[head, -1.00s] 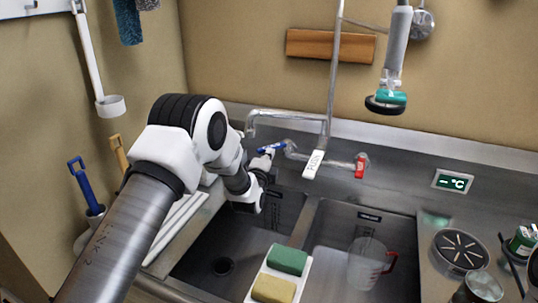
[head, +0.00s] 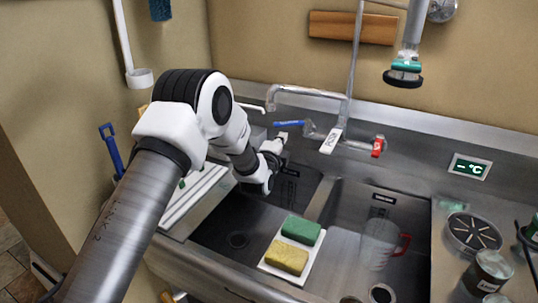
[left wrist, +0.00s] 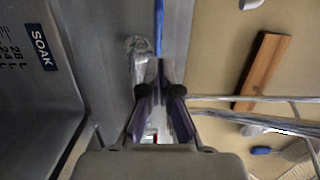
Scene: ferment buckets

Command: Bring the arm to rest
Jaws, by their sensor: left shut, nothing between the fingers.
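My left arm comes in from the left in the head view and reaches over the left sink basin (head: 222,228). Its left gripper (head: 280,143) is at the back of that basin, just below the blue tap lever (head: 289,123). In the left wrist view the gripper (left wrist: 159,92) has its fingers together, with nothing held. The blue lever (left wrist: 159,28) shows beyond the fingertips there, and a small gap appears to separate them. My right gripper is not in view.
A clear jug (head: 378,243) stands in the right basin. The faucet (head: 318,92) and red lever (head: 378,146) are behind. A hanging sprayer (head: 404,72) is at upper right.

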